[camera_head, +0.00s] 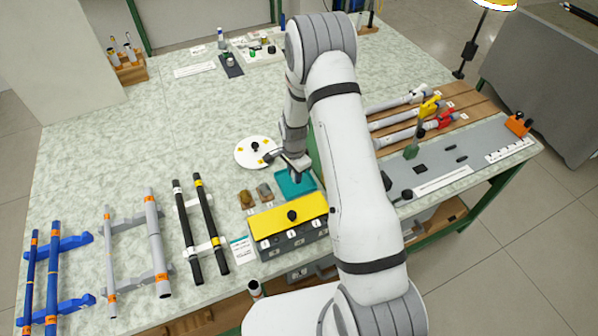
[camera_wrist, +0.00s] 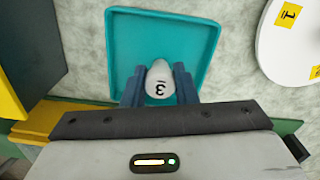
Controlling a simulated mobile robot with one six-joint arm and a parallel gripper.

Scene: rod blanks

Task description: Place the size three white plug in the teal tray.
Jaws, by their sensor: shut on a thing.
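The white plug (camera_wrist: 160,78), marked with a 3, is between the two fingers of my gripper (camera_wrist: 160,88) in the wrist view. My gripper is shut on it. The teal tray (camera_wrist: 205,45) lies beneath the plug and fingers, and its floor around them looks empty. In the head view, my gripper (camera_head: 296,176) is over the teal tray (camera_head: 306,186), and the plug is hidden there. I cannot tell whether the plug touches the tray floor.
A white round plate (camera_head: 243,158) with yellow labels is left of the tray, also seen in the wrist view (camera_wrist: 285,50). A yellow-topped box (camera_head: 272,222) stands in front of the tray. Black rods (camera_head: 186,225) rest on supports further left.

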